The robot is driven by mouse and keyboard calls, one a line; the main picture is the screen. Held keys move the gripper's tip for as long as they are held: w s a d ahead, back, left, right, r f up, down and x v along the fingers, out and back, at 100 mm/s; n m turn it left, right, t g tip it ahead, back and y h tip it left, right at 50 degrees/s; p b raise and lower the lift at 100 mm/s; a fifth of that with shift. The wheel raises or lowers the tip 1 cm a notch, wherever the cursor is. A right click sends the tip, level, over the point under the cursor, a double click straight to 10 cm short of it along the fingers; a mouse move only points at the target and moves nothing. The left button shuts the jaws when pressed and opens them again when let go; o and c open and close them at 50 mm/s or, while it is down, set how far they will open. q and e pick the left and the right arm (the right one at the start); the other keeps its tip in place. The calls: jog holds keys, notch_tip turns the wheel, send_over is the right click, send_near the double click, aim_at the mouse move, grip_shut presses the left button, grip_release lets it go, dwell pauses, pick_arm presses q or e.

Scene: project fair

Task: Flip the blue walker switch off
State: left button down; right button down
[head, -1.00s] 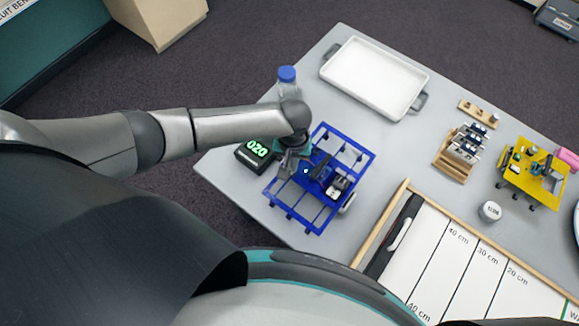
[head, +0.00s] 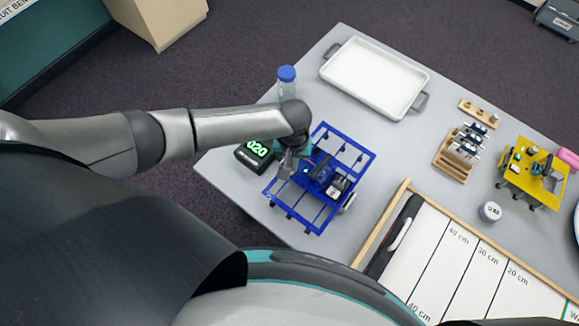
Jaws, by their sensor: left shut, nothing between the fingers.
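The blue walker (head: 321,218) is an open blue frame on the near left part of the table, with dark and white parts mounted in its middle. A small light shows on it beside my gripper. The switch itself is too small to make out. My left gripper (head: 287,173) is shut and empty, pointing down over the walker's left part. I cannot tell whether its fingertips touch the walker. My right gripper is not in view.
A timer reading 020 (head: 247,160) sits left of the walker, and a blue-capped bottle (head: 287,75) stands behind my wrist. A white tray (head: 374,77), a wooden rack (head: 452,163), a yellow walker (head: 537,184) and a measuring board (head: 437,262) share the grey table (head: 330,118).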

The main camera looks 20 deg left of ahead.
pick_arm(q)
jog(key=shift+f+b, duration=0.55)
jog(key=shift+f, duration=0.3)
jog(key=shift+r, duration=0.15)
notch_tip(320, 180, up, 7)
jog(key=p, duration=0.8)
dwell(0.5)
